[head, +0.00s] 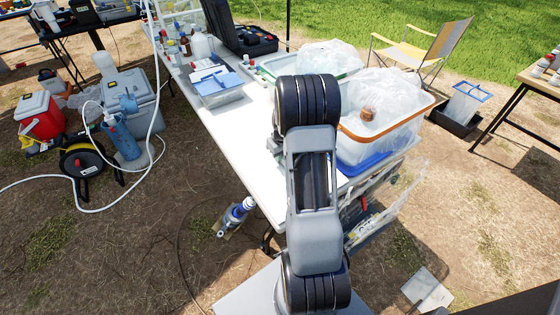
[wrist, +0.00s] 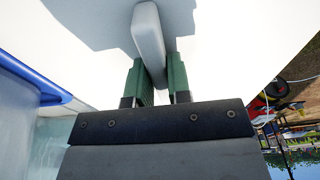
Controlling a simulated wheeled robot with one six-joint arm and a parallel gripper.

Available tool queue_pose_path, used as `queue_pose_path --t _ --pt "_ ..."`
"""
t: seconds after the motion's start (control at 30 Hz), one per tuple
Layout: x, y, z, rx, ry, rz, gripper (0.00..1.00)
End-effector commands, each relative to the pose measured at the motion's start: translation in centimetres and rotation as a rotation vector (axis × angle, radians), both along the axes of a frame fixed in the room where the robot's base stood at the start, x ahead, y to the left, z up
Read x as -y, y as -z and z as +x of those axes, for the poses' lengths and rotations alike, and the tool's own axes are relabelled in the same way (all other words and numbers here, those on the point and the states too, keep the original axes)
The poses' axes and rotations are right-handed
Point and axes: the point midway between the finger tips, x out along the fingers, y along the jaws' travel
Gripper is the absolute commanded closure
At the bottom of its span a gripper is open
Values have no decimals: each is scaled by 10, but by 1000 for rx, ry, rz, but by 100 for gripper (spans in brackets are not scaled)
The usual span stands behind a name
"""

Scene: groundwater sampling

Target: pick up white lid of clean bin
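My gripper (wrist: 160,75) has two green fingers, one on each side of the handle's lower end. The fingers are apart with the handle between them; whether they press on it is unclear. In the head view my arm covers the gripper and the lid. An orange-rimmed bin with a clear bag (head: 377,135) stands right of my arm; I cannot tell which bin is the clean one.
A blue-rimmed clear container (wrist: 45,90) is close on the left in the wrist view. The white table (head: 235,140) also holds a blue-topped tray (head: 218,88), a green-rimmed bagged bin (head: 268,68) and an open black case (head: 253,40). A folding chair (head: 420,50) stands behind.

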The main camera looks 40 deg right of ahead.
Motion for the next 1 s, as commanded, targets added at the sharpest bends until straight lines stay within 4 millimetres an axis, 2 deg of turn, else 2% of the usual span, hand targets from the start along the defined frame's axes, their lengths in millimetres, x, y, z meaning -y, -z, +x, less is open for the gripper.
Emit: queue_pose_path --t 0.03,0.2,0.57,1.0 --pt "0 0 0 0 0 0 87" --pt "0 0 0 0 0 0 100" --pt "0 -6 0 2 0 -1 100" --pt "0 -78 1 3 0 -1 100"
